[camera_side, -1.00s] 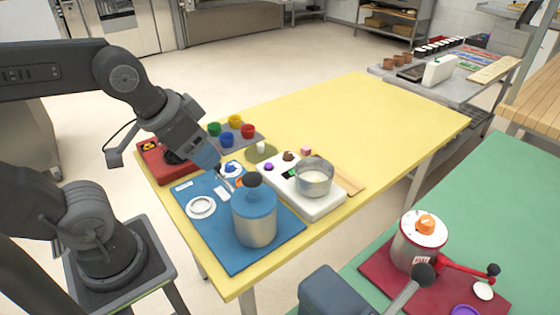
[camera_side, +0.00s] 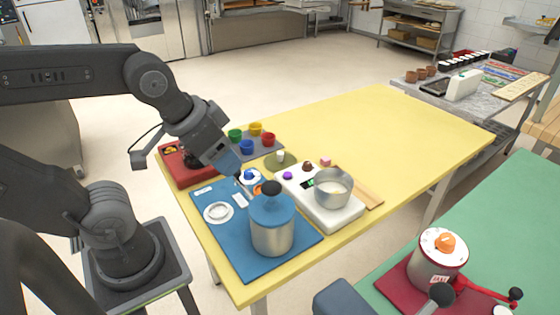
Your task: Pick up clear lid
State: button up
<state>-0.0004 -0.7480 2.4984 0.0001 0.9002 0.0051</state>
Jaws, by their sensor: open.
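A round, see-through olive-tinted disc with a pale knob, which looks like the clear lid (camera_side: 272,166), lies flat on the yellow table. It is behind the blue mat and left of the white scale. My gripper (camera_side: 246,188) points down at a slant over the blue mat, in front and to the left of the lid and apart from it. Its jaws are open, and I see nothing held in them. The fingertips are small here, partly hidden near the canister's dark knob.
A steel canister with a blue top (camera_side: 272,232) stands on the blue mat (camera_side: 230,246), close to my gripper. A steel pot (camera_side: 333,190) sits on the white scale (camera_side: 325,216). Coloured cups (camera_side: 247,147) stand behind. The table's far right is clear.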

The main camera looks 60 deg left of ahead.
jog(key=w+a+r+m+g+y, duration=0.1)
jog(key=w+a+m, duration=0.1)
jog(key=w+m, duration=0.25)
jog(key=w+a+r+m+g, duration=0.1)
jog(key=w+a+m, duration=0.2)
jog(key=w, duration=0.3)
jog(key=m+g, duration=0.3)
jog(key=m, duration=1.2)
send_over(280, 152)
jog(key=d, duration=0.1)
jog(key=shift+y, duration=0.3)
notch_tip(280, 152, down, 23)
jog(key=shift+w+r, duration=0.1)
jog(key=shift+r, duration=0.05)
jog(key=shift+a+f, duration=0.2)
jog(key=shift+f, duration=1.25)
jog(key=shift+a+f, duration=0.2)
jog(key=shift+f, duration=1.25)
jog(key=shift+c, duration=0.2)
jog(key=c, duration=0.9)
